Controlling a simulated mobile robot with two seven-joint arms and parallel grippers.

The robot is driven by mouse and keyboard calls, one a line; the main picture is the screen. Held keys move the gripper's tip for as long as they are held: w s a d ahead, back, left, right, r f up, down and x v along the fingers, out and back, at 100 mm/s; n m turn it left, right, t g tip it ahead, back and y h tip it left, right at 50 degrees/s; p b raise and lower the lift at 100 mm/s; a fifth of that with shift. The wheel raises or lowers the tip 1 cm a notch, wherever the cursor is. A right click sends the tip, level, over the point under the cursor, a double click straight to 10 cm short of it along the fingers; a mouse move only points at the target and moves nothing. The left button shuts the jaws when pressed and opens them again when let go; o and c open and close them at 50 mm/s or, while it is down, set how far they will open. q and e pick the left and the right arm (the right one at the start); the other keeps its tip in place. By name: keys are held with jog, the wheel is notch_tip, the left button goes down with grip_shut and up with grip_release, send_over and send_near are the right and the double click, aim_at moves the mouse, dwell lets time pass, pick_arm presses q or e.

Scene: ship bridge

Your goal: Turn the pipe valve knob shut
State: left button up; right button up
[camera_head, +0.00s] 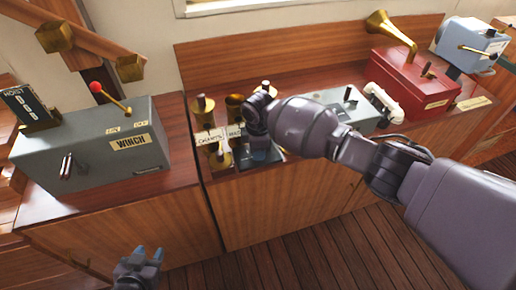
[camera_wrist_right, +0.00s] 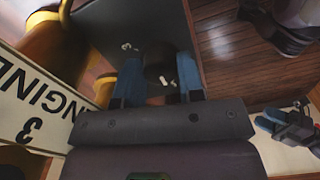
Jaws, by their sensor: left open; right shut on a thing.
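How far the knob is turned cannot be told. A label reading "ENGINE" and "3" (camera_wrist_right: 45,112) and a brass pipe part (camera_wrist_right: 62,45) lie beside the fingers. My left gripper (camera_head: 140,257) is open and empty over the floor, apart from the cabinets.
A grey winch box (camera_head: 90,150) with a red-tipped lever stands at the left. A grey panel (camera_head: 345,103), a white handset (camera_head: 384,103), a red box with a brass horn (camera_head: 415,85) and a blue-grey box (camera_head: 472,45) stand to the right. The wooden floor (camera_head: 310,255) is clear.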

jog(key=o, duration=0.9)
pick_arm(q)
jog(key=shift+s+f, duration=0.15)
jog(key=shift+s, duration=0.1)
jog(key=shift+w+r+p, duration=0.25)
jog(key=shift+r+p, duration=0.15)
jog(key=shift+r, duration=0.15)
jog(key=shift+w+r+p, duration=0.2)
jog(key=shift+r+p, duration=0.15)
jog(key=shift+r, duration=0.2)
pick_arm(e)
notch_tip(320, 180, up, 11)
jog(key=shift+f, duration=0.1)
pick_arm(q)
jog(key=shift+s, duration=0.15)
